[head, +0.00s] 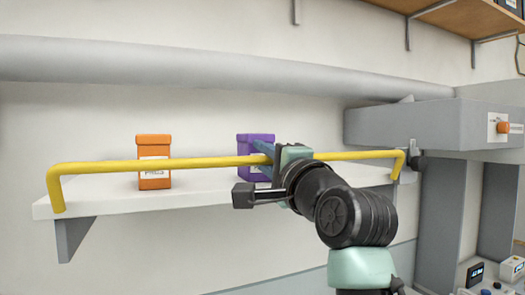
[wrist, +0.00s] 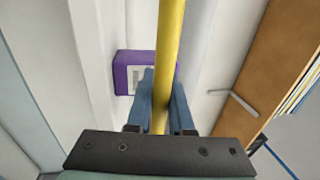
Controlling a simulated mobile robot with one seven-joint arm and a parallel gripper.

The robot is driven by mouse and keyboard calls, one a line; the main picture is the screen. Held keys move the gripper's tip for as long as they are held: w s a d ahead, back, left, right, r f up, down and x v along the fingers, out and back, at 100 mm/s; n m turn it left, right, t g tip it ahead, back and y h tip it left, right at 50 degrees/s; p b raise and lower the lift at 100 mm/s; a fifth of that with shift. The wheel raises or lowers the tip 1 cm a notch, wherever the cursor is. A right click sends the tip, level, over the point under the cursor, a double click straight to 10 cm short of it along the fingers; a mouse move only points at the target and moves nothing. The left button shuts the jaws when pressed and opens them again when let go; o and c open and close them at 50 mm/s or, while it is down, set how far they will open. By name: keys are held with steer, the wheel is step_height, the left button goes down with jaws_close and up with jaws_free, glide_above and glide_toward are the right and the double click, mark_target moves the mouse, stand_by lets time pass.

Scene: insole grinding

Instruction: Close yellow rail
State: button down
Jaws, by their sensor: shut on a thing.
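The yellow rail (head: 200,163) runs across the front of a white shelf in the head view, with bent ends at the left and right. Its left end comes down to the shelf's front corner, and its right end meets a dark fitting by the grey box. My gripper (head: 264,150) is at the rail's middle, right of centre. In the wrist view the rail (wrist: 170,45) passes between the blue fingers of my gripper (wrist: 160,95), which are shut on it.
An orange box (head: 154,162) and a purple box (head: 255,143) stand on the white shelf (head: 100,194) behind the rail. The purple box also shows in the wrist view (wrist: 122,72). A grey pipe (head: 200,68) runs above. A grey cabinet (head: 425,127) is at the right.

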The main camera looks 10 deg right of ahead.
steer(key=c, duration=0.8)
jaws_free()
steer(key=b+v, duration=0.7)
steer(key=v, duration=0.6)
